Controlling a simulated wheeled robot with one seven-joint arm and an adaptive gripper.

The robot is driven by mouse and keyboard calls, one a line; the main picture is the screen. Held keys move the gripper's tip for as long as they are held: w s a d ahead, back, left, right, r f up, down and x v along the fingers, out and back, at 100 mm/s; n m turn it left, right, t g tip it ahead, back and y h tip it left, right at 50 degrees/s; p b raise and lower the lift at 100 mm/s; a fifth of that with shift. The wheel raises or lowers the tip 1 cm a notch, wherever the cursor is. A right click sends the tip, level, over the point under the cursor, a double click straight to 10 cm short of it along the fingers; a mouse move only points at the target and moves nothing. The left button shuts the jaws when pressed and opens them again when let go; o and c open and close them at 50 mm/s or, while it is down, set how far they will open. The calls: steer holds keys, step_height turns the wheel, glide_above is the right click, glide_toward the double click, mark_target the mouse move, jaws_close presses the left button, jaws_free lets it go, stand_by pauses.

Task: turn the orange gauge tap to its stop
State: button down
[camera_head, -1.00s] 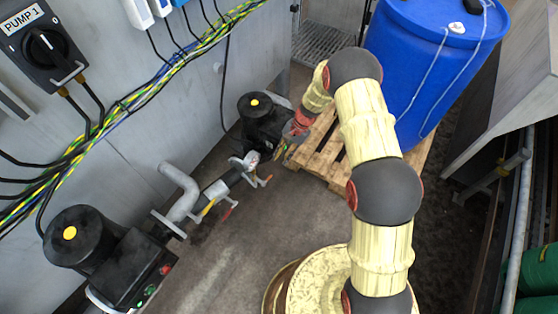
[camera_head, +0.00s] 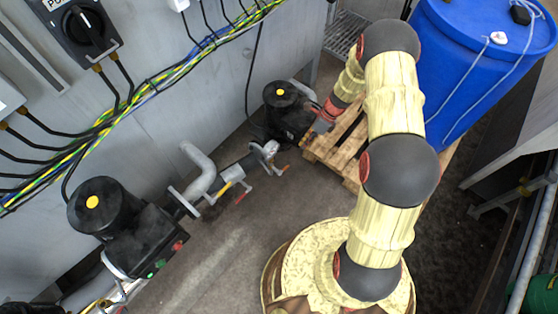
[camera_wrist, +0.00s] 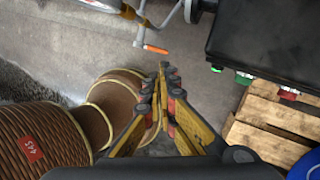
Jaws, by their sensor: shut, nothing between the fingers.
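The orange gauge tap handle (camera_wrist: 155,49) is a small lever at the top middle of the wrist view, pointing right from a grey stem. In the head view a small orange handle (camera_head: 284,169) shows at the far end of the pipe run. My gripper (camera_wrist: 163,68) is shut and empty. Its fingertips appear just below and right of the orange handle in the wrist view, and I cannot tell whether they touch. In the head view my wrist is beside the far pump, and the fingertips are not clear.
A black pump (camera_head: 290,112) stands beside my wrist, and another (camera_head: 105,210) is at the lower left. Yellow (camera_head: 222,189) and red (camera_head: 240,197) handles sit along the grey pipe. A wooden pallet (camera_head: 347,150) and blue barrel (camera_head: 460,80) are to the right.

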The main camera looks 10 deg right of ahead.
steer(key=m, duration=0.2)
steer(key=m+b, duration=0.2)
steer(key=b, duration=0.3)
glide_toward(288, 166)
steer(key=x, duration=0.7)
steer(key=shift+s+a+r, duration=0.15)
steer(key=shift+s+a, duration=0.05)
steer(key=shift+f, duration=0.6)
steer(key=shift+s+d+p+x, duration=0.1)
steer(key=shift+s+p+x, duration=0.1)
steer(key=shift+x, duration=0.75)
steer(key=shift+s+d+p+x, duration=0.1)
steer(key=shift+s+p+x, duration=0.1)
steer(key=shift+x, duration=0.75)
steer(key=shift+s+d+p+x, duration=0.1)
steer(key=shift+p+x, duration=0.1)
steer(key=shift+x, duration=0.75)
steer(key=shift+a+f, duration=0.1)
steer(key=shift+f, duration=0.1)
